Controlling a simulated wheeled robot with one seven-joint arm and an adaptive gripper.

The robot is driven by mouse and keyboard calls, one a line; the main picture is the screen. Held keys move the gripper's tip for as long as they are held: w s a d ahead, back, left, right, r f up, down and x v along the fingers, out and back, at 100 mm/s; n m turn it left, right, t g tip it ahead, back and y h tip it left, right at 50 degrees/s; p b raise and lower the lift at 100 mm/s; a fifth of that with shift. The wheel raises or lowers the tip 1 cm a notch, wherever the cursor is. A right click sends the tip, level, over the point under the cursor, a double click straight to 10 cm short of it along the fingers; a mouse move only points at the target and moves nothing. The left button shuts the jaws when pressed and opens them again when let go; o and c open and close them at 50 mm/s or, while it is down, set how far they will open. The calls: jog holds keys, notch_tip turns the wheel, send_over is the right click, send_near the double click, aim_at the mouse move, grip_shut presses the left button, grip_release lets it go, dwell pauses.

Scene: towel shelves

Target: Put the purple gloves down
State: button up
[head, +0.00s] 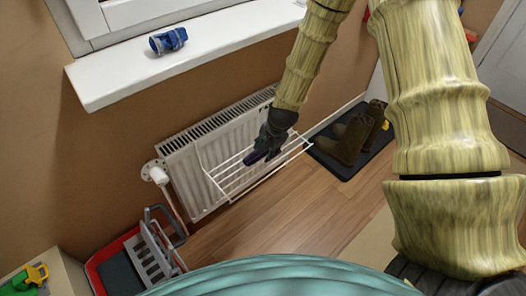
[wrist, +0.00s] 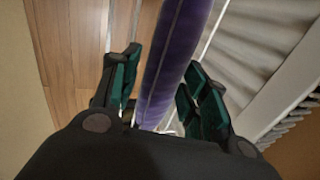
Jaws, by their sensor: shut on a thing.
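The purple gloves (wrist: 174,60) show in the wrist view as a long purple roll running up between the fingers of my gripper (wrist: 158,95). The fingers, with green inner pads, stand on both sides of the roll. In the head view the gloves (head: 256,156) show as a small dark purple shape at the tip of my gripper (head: 268,145). They are at the white wire drying rack (head: 238,188) hung in front of the radiator. I cannot tell whether the gloves touch the rack wires.
The white radiator (head: 188,170) stands behind the rack, under a white windowsill (head: 130,75) with a blue object (head: 168,41) on it. Brown boots (head: 350,138) stand on a dark mat to the right. A red and grey item (head: 115,262) is at lower left. Wooden floor (head: 300,225) is clear in front.

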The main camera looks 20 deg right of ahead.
jog(key=shift+w+d+f, duration=0.1)
jog(key=shift+w+d, duration=0.05)
jog(key=shift+w, duration=0.35)
jog(key=shift+w+d+f, duration=0.1)
jog(key=shift+w+d, duration=0.05)
jog(key=shift+w, duration=0.3)
jog(key=shift+f, duration=1.65)
jog(key=shift+f, duration=0.15)
jog(key=o, duration=1.1)
jog(key=shift+c, duration=0.2)
jog(key=v, duration=1.2)
jog(key=shift+s+p, duration=0.1)
jog(key=shift+p, duration=0.3)
